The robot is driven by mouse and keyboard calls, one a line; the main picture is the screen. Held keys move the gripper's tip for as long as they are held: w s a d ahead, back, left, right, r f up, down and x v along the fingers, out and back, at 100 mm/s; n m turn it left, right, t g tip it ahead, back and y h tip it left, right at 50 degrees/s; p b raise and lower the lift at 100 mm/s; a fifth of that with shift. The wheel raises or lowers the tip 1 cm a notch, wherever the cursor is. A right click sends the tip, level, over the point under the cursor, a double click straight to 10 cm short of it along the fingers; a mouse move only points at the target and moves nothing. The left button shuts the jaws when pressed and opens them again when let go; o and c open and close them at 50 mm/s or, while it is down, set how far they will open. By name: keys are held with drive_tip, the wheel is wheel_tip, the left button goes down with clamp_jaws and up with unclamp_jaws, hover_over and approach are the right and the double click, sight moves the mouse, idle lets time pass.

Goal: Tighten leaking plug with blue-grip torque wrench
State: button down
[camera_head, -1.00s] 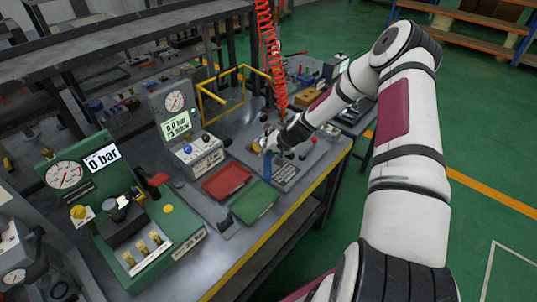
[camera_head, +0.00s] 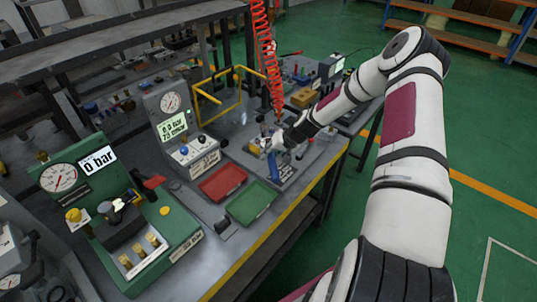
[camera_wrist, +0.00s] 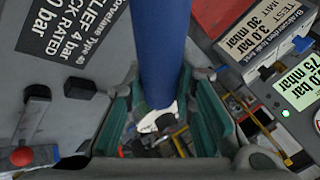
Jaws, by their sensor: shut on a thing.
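My gripper (camera_head: 275,147) is over the far right part of the bench. In the wrist view its green-padded fingers (camera_wrist: 165,115) are closed around the blue grip (camera_wrist: 160,50) of the torque wrench. The blue grip also shows in the head view (camera_head: 273,168), standing steeply below the gripper beside a dark label plate. A pale metal piece shows between the fingers at the grip's end. The wrench's working end and any contact with a plug are not clear. I cannot pick out the leaking plug.
A red tray (camera_head: 222,184) and a green tray (camera_head: 249,203) lie nearer on the bench. A grey gauge stand (camera_head: 172,125) and a green gauge rig (camera_head: 105,215) stand left. A yellow frame (camera_head: 205,103) and coiled red hose (camera_head: 270,60) are behind the gripper.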

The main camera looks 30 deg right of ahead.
drive_tip(key=shift+r, duration=0.25)
drive_tip(key=shift+r, duration=0.45)
drive_tip(key=shift+r+p, duration=1.1)
drive_tip(key=shift+r, duration=2.1)
